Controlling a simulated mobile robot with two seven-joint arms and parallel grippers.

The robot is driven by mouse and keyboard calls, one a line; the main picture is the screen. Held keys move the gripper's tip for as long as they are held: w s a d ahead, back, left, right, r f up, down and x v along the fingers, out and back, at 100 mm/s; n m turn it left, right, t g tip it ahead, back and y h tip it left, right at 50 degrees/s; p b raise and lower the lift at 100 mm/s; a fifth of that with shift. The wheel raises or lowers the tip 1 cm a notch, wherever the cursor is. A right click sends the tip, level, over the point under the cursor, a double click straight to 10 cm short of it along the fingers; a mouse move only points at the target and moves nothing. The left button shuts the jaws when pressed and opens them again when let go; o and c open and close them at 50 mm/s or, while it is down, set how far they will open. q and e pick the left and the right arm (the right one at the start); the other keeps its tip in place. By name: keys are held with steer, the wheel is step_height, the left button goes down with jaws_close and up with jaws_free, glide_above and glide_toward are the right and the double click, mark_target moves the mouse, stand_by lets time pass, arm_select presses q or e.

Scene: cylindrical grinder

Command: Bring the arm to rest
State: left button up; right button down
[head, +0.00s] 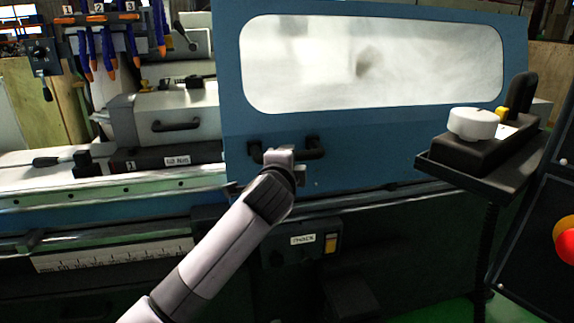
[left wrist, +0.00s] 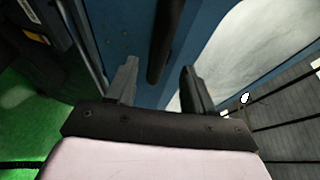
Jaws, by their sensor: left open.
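My left arm (head: 215,250) reaches up from the bottom of the head view to the blue door. My left gripper (head: 279,157) is at the door's dark bar handle (head: 313,149) and hides part of it. In the left wrist view my left gripper (left wrist: 160,72) is open, with its two dark fingers apart. The dark handle (left wrist: 165,40) runs down toward the space between the fingers, with a gap on either side. Whether any finger touches it, I cannot tell. My right gripper is in neither view.
The blue door (head: 380,130) has a large pale window. A black shelf (head: 455,168) with a white round knob (head: 473,123) juts out at right. A red button (head: 566,245) is at the right edge. Hoses and a grey machine head (head: 165,113) stand at left.

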arm_select(q)
steer(key=shift+s, duration=0.35)
steer(key=s+a+f+n+g, duration=0.1)
steer(key=s+a+f+n, duration=0.3)
steer(key=f, duration=0.5)
steer(key=s+a+f+n+g+h, duration=0.1)
steer(key=s+a+f+n, duration=0.1)
steer(key=s+f, duration=0.45)
steer(key=s+a+f+n+g, duration=0.1)
steer(key=s+a+f+n, duration=0.15)
steer(key=f, duration=0.85)
steer(key=s+a+f+n, duration=0.2)
steer(key=s+a+f, duration=0.1)
steer(key=s, duration=0.5)
steer(key=s+a+f+n+g+y, duration=0.1)
steer(key=s+a+f+n, duration=0.2)
steer(key=s, duration=0.5)
steer(key=s+a+f+n+g, duration=0.1)
steer(key=s+a+f+n, duration=0.2)
steer(key=s+a, duration=0.3)
steer(key=shift+s+a+f, duration=0.15)
steer(key=shift+s+f, duration=0.6)
steer(key=shift+s, duration=0.3)
